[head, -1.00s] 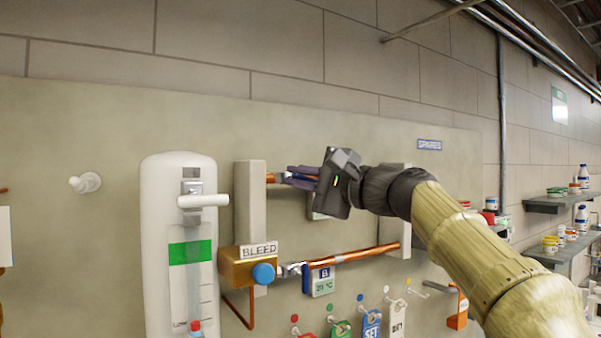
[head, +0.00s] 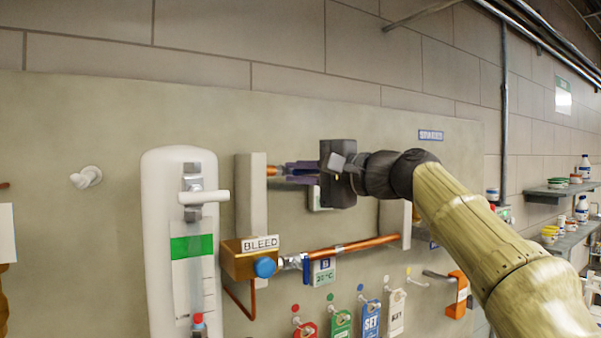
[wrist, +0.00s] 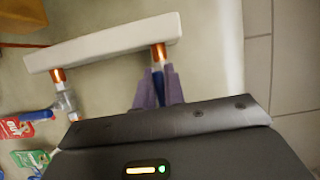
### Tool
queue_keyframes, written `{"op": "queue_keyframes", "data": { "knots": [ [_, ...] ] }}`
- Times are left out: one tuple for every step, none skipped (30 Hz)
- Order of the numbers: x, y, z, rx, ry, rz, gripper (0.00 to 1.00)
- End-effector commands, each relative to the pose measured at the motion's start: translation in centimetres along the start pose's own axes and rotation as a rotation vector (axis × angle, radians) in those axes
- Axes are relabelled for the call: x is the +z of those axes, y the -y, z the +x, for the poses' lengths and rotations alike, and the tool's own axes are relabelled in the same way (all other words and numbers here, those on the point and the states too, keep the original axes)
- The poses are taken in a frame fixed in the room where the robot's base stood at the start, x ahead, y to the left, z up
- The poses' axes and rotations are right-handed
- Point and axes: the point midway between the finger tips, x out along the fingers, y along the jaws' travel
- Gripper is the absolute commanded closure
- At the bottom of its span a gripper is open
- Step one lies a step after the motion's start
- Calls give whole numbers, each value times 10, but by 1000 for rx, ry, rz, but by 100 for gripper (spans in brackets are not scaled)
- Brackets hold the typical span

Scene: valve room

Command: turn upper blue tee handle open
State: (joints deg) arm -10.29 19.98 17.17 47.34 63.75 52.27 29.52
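The upper blue tee handle (wrist: 158,85) sits on the upper copper pipe (head: 272,171), close to the pale upright bar. My gripper (head: 301,173) reaches in from the right in the head view, with its purple fingers on either side of the handle. In the wrist view my gripper (wrist: 158,88) has its fingers close against the narrow blue handle and appears shut on it. The fingers hide most of the handle, so its exact angle is hard to tell.
A lower copper pipe (head: 350,246) with another blue handle (head: 306,270) runs below, beside the brass BLEED block (head: 238,268) with its blue knob. A white gauge housing (head: 158,240) stands left. Several coloured tags hang below. The wall above is clear.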

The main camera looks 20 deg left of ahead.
Motion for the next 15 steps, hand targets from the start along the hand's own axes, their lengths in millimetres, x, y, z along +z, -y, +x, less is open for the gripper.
{"op": "queue_keyframes", "data": {
  "knots": [
    [0, -2, 0, 4, 2, -1, 81],
    [0, -2, 0, 4, 2, 0, 75],
    [0, -2, 0, 4, 2, 0, 67],
    [0, -2, 0, 4, 2, 0, 67],
    [0, -2, 0, 3, 1, 0, 67],
    [0, -1, 0, 3, 1, 0, 67],
    [0, -1, 0, 3, 1, 0, 67],
    [0, -1, 0, 2, 1, 0, 67],
    [0, -1, 0, 2, 1, 0, 67],
    [0, -1, 0, 2, 1, 0, 67],
    [0, -1, 0, 2, 1, 0, 67],
    [0, -1, 0, 1, 1, 0, 67],
    [0, -1, -1, 1, 0, 0, 67],
    [0, -1, -2, 1, 0, 0, 67],
    [0, -2, -5, 1, 0, 0, 67]
  ]
}}
